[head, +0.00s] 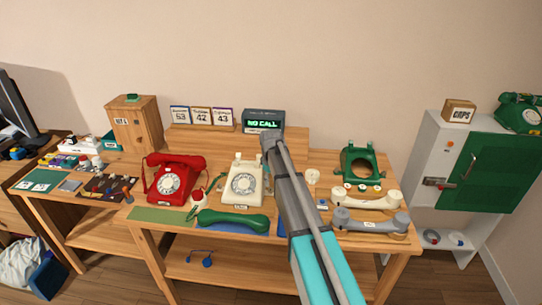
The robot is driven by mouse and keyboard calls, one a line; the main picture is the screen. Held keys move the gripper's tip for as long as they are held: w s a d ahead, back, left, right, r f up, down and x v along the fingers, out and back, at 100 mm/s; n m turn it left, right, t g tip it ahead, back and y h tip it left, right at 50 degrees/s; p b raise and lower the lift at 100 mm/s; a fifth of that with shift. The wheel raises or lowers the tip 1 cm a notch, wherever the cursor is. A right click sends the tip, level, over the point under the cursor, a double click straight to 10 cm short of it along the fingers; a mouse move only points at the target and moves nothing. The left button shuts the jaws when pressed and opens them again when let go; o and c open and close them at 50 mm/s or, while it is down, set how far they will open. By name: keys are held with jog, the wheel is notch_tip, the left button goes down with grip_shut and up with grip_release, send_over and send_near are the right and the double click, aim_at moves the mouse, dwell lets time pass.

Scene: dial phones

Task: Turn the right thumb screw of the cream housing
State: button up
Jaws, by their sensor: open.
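The cream housing (231,195) stands near the middle of the workbench in the head view, with a pale round dial (243,183) on its front and no handset on top. Its thumb screws are too small to make out, so I cannot tell the right one's position. My arm crosses the picture from the bottom and passes just to the right of the cream housing, close to its right edge in the picture. My gripper is not visible; only arm links show.
A red phone (165,187) stands left of the housing, and a green handset (232,220) lies in front. A display reading "NO CALL" (263,124) stands behind. Right of my arm are a green housing (360,164), a cream handset (367,199) and a grey handset (371,222).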

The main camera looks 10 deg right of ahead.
aim_at(271, 189)
notch_tip(271, 189, up, 10)
jog(key=p, duration=0.9)
jog(key=shift+f, duration=0.2)
jog(key=s+m, duration=0.7)
jog(key=s, duration=2.2)
